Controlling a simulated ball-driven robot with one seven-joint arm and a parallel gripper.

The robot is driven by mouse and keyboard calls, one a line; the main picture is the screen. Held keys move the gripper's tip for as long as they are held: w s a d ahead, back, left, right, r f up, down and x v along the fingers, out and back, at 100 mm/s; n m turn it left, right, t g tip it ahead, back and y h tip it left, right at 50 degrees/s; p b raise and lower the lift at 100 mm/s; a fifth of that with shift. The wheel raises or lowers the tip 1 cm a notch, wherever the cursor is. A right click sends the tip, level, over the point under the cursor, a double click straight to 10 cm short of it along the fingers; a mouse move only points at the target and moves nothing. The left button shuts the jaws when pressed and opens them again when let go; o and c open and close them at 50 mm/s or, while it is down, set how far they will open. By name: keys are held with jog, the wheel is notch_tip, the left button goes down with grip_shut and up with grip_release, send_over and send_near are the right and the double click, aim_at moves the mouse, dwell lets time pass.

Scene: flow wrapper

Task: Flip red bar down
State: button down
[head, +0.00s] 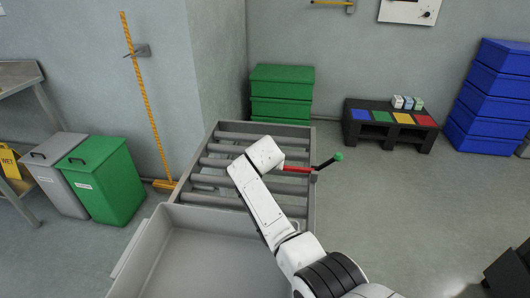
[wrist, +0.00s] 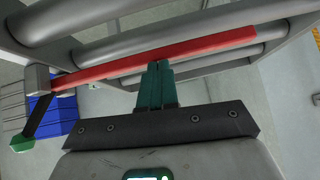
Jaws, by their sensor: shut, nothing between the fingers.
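The red bar (head: 297,169) lies across the roller frame, with its right end at a grey bracket on the frame's right side. A dark handle with a green knob (head: 338,157) sticks up and to the right from that bracket. In the wrist view the red bar (wrist: 160,57) runs right across the picture in front of the rollers. My gripper (wrist: 157,66) is shut and empty, its green fingertips at or very near the bar's middle; I cannot tell whether they touch. In the head view my arm hides the bar's left part and the gripper.
The roller frame (head: 309,212) has grey rollers, and a grey tray (head: 200,255) stands in front of it. Green crates (head: 281,95) stand behind, and a black rack with coloured squares (head: 390,125) is at the right. The floor right of the frame is clear.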

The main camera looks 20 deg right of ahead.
jog(key=w+r+p+v, duration=0.2)
jog(key=v, duration=1)
jog(key=shift+r, duration=0.2)
jog(key=shift+s+d, duration=0.1)
